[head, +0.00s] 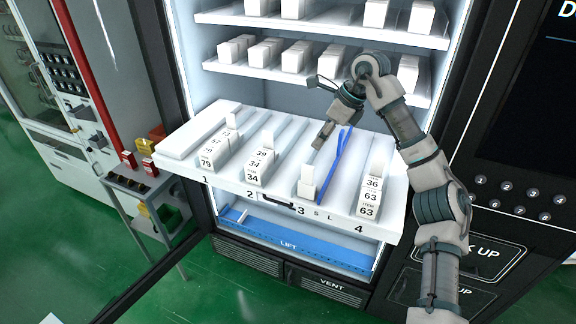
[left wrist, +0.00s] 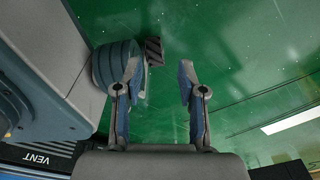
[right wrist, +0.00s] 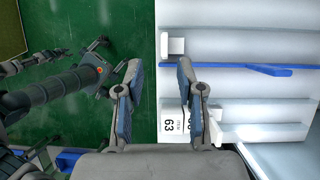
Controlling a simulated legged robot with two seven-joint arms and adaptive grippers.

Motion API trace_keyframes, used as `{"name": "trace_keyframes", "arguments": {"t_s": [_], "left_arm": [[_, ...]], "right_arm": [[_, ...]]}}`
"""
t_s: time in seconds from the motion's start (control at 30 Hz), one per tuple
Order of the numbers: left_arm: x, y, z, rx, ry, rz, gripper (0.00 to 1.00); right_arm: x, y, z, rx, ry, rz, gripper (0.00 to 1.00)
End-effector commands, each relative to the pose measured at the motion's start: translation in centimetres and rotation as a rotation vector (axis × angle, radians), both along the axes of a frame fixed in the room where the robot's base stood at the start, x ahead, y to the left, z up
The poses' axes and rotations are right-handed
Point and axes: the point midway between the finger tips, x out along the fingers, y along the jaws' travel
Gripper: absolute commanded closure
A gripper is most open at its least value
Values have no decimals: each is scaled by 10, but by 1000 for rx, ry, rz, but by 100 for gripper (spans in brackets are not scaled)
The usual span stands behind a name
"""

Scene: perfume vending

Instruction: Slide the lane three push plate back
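The pulled-out white tray (head: 170,150) shows lanes 1 to 4. In lane 3 a white upright block, apparently the push plate (head: 307,182), stands near the front edge; it also shows in the right wrist view (right wrist: 175,45). No numbered boxes show in that lane. My right gripper (head: 318,108) is open and empty, above and behind the plate in the head view, apart from it. In the right wrist view its fingers (right wrist: 158,88) are spread, below the plate in the picture. My left gripper (left wrist: 157,85) is open and empty above the green floor, outside the head view.
A blue strip (head: 337,155) lies along the lane 3–4 side; it also shows in the right wrist view (right wrist: 225,67). Numbered boxes (head: 369,198) fill lane 4's front, others stand in lanes 1 and 2. A stocked shelf (head: 320,75) hangs close above. A blue LIFT bar (head: 290,243) lies below.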

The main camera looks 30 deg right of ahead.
Motion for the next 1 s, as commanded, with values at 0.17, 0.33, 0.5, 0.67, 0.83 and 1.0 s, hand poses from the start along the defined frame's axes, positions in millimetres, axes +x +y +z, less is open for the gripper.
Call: {"name": "trace_keyframes", "arguments": {"t_s": [0.17, 0.33, 0.5, 0.67, 0.83, 1.0], "left_arm": [[-3, 1, -2, -2, 1, -1, 60], [9, -1, -3, -5, -4, 1, 60], [22, -4, 0, -5, -9, 3, 60], [30, -6, 2, -3, -14, 5, 60], [35, -8, 4, -3, -14, 5, 60], [37, -8, 4, -4, -15, 6, 60]], "right_arm": [[-15, -21, 11, -60, 20, -35, 62], [-7, -11, -13, -62, 24, -31, 62], [5, -2, -51, -60, 23, -30, 62], [15, 4, -87, -57, 23, -31, 62], [25, 14, -119, -55, 21, -31, 62], [32, 20, -139, -55, 21, -31, 62]]}}
